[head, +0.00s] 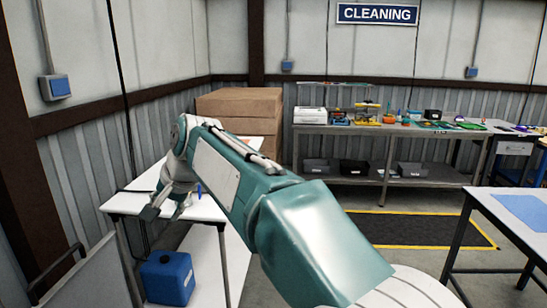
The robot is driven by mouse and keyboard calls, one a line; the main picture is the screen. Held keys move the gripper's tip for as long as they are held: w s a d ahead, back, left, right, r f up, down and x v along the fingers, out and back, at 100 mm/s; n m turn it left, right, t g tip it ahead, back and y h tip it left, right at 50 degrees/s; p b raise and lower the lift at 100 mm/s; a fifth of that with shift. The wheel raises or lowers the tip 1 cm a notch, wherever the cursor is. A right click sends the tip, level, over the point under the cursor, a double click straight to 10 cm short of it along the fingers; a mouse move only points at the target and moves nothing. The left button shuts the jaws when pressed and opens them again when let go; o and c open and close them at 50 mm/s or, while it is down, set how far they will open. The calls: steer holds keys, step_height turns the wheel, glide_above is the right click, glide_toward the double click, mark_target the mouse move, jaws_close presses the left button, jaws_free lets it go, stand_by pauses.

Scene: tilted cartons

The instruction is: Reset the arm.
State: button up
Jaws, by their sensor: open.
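My arm reaches forward and left from the bottom of the head view. My gripper (165,208) is at its end, pointing down over the white table (127,203) on the left. Its fingers are spread apart and nothing shows between them. I cannot tell how far the fingertips are from the table top. My arm hides the right part of this table.
Brown cartons (240,103) are stacked behind my arm. A blue container (167,278) stands below the white table. A grey workbench (385,130) with several tools is at the back under a CLEANING sign (377,14). Another table (510,213) stands right. Dark floor mat (420,230) is clear.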

steer(key=s+d+f+t+h, duration=0.15)
steer(key=s+d, duration=0.35)
steer(key=d, duration=0.8)
steer(key=s+d+f+t+h, duration=0.15)
steer(key=s+d, duration=0.25)
steer(key=d, duration=0.8)
steer(key=s+d+f+n+h, duration=0.1)
steer(key=s+d+f+h, duration=0.2)
steer(key=s+d+f, duration=0.7)
steer(key=s+d, duration=0.3)
steer(key=s, duration=0.1)
steer(key=shift+s+f, duration=0.3)
steer(key=shift+f, duration=0.1)
